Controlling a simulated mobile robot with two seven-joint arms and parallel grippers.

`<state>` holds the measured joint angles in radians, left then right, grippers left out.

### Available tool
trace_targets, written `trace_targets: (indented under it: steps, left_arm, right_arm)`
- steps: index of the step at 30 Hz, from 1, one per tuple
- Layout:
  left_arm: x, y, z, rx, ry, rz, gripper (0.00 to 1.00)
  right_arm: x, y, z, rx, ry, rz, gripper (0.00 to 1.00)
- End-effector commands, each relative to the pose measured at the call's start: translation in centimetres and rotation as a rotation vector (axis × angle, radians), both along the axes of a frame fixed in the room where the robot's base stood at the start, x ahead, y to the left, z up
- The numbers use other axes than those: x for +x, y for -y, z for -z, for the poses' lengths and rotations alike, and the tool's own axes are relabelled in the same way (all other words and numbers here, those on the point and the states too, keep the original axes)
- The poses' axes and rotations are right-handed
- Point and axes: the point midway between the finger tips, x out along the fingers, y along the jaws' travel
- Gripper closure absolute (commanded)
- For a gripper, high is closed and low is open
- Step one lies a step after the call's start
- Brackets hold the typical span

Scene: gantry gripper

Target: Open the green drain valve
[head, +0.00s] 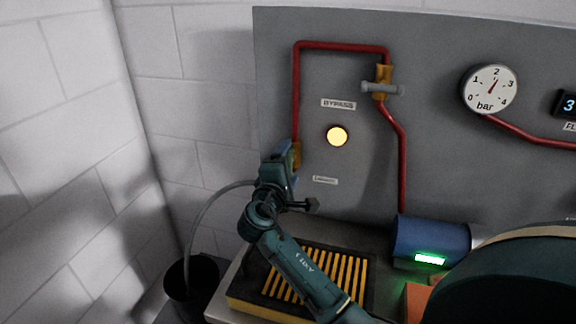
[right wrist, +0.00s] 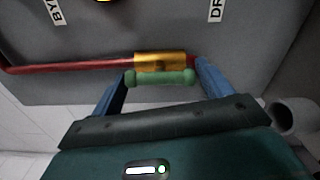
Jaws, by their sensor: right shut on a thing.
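The drain valve has a brass body (right wrist: 160,62) on a red pipe and a green bar handle (right wrist: 160,78). In the right wrist view the handle lies roughly parallel to the pipe. My right gripper (right wrist: 163,76) is shut on the green handle, with one blue finger at each end of it. In the head view my right gripper (head: 289,157) is at the lower left of the grey panel and hides the handle. My left gripper is not in view.
A second brass valve with a grey handle (head: 382,88) sits on the red pipe at upper right. A lit yellow lamp (head: 337,136), a gauge (head: 490,90) and a blue cylinder (head: 431,240) are nearby. A yellow-striped grate (head: 343,268) and dark bucket (head: 191,279) stand below.

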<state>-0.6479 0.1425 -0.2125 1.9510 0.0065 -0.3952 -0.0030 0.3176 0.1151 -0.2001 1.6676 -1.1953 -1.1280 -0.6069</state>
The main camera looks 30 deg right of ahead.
Motion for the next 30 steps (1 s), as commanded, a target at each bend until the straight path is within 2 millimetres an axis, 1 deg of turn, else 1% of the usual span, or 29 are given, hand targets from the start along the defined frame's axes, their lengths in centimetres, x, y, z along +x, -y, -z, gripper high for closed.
trace_targets:
  steps: [17,18,19,20,30]
  left_arm:
    - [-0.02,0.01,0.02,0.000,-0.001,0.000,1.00]
    - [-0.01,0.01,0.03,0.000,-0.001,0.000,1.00]
    - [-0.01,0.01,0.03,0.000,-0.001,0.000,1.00]
    - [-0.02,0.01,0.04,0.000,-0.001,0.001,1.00]
    - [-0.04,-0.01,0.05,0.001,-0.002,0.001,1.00]
  right_arm:
    - [0.03,-0.07,0.02,-0.023,-0.026,-0.002,0.44]
    - [0.02,-0.07,0.03,-0.023,-0.026,-0.002,0.20]
    - [0.02,-0.07,0.03,-0.023,-0.026,-0.002,0.18]
    - [0.02,-0.07,0.03,-0.023,-0.026,-0.002,0.16]
    - [0.04,0.04,0.03,-0.021,-0.024,-0.001,0.16]
